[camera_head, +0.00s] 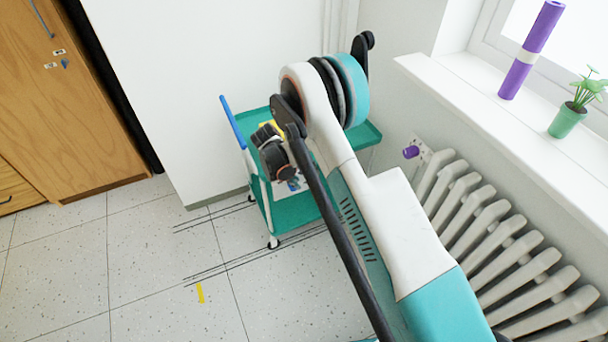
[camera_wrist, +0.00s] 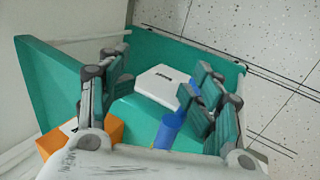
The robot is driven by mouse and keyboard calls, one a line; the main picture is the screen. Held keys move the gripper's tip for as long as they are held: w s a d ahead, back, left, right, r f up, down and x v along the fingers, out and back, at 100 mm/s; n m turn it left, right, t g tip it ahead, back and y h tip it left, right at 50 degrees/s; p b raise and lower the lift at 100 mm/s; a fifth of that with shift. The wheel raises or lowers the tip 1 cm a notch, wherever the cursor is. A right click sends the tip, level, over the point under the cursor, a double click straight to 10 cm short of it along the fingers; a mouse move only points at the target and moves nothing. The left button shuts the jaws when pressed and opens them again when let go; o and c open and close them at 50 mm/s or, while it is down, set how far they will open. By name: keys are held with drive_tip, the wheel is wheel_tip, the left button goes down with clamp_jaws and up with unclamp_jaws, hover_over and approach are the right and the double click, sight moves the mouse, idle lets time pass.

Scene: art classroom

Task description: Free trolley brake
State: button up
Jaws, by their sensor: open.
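The trolley (camera_head: 300,212) is teal with white legs and stands against the wall, with a blue handle bar (camera_head: 233,122) on its left side. My arm covers much of it. A white caster (camera_head: 273,242) shows at the front left foot; no brake lever can be made out. In the wrist view my gripper (camera_wrist: 157,75) is open, its two fingers spread over the teal trolley (camera_wrist: 60,85). A white box (camera_wrist: 165,87) with a dark mark and a blue cylinder (camera_wrist: 168,131) show between the fingers. Nothing is held. In the head view the fingertips are hidden.
An orange item (camera_wrist: 52,142) is at lower left in the wrist view. A radiator (camera_head: 510,240) and windowsill (camera_head: 450,85) with a purple roll (camera_head: 530,50) and potted plant (camera_head: 572,110) are at right. A wooden cabinet (camera_head: 75,100) stands left.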

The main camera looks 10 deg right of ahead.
drive_tip(key=o, duration=0.4)
drive_tip(key=shift+w+a+f, duration=0.1)
drive_tip(key=shift+w+a, duration=0.2)
drive_tip(key=shift+w, duration=0.1)
drive_tip(key=v, duration=1.2)
drive_tip(key=shift+s+d, duration=0.15)
drive_tip(key=shift+s, duration=0.2)
